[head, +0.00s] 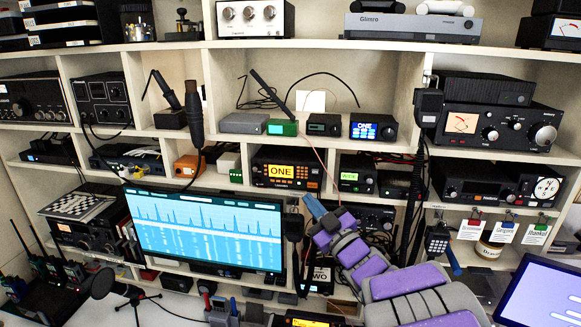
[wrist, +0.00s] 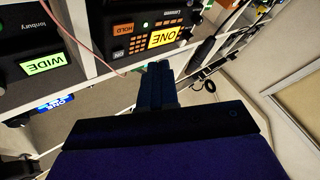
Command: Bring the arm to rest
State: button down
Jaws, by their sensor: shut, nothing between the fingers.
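My arm, purple and grey, reaches in from the lower right of the head view. My gripper (head: 314,206) is at its end, in front of the shelving and just right of the large monitor. In the wrist view my gripper (wrist: 158,76) is dark, shut and empty. Its tips appear below the radio marked ONE (wrist: 155,38), with no clear contact. That radio also shows in the head view (head: 287,172), above and left of the gripper.
The monitor (head: 205,228) stands close left of my gripper. White cubby shelves (head: 330,143) full of radios and loose cables fill the background. A thin pinkish cable (head: 322,165) hangs near the gripper. A microphone (head: 103,284) stands at lower left; a tablet screen (head: 540,295) is at lower right.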

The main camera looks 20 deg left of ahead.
jog(key=shift+s+d+f, duration=0.1)
jog(key=shift+s+d, duration=0.1)
jog(key=shift+s, duration=0.55)
jog(key=w+d+f+m+t+h, duration=0.1)
jog(key=w+d+f+m+h, duration=0.15)
jog(key=d+m+h, duration=0.6)
jog(key=w+d+f+m+t+h, duration=0.1)
jog(key=d+f+t+h, duration=0.15)
jog(key=d+h, duration=0.75)
jog(key=s+d+f+m+g, duration=0.2)
jog(key=s+d+f+g, duration=0.1)
jog(key=s+d, duration=0.4)
jog(key=s+d+f+m+g, duration=0.3)
jog(key=s+d, duration=0.2)
jog(key=d, duration=0.3)
jog(key=s+f+g, duration=0.1)
jog(key=s+g, duration=0.2)
jog(key=s, duration=0.7)
jog(key=s+f+m+g, duration=0.1)
jog(key=s+g, duration=0.3)
jog(key=s, duration=0.6)
jog(key=s+d+f+m+g, duration=0.1)
jog(key=s+g, duration=0.3)
jog(key=s, duration=0.7)
jog(key=shift+f, duration=0.75)
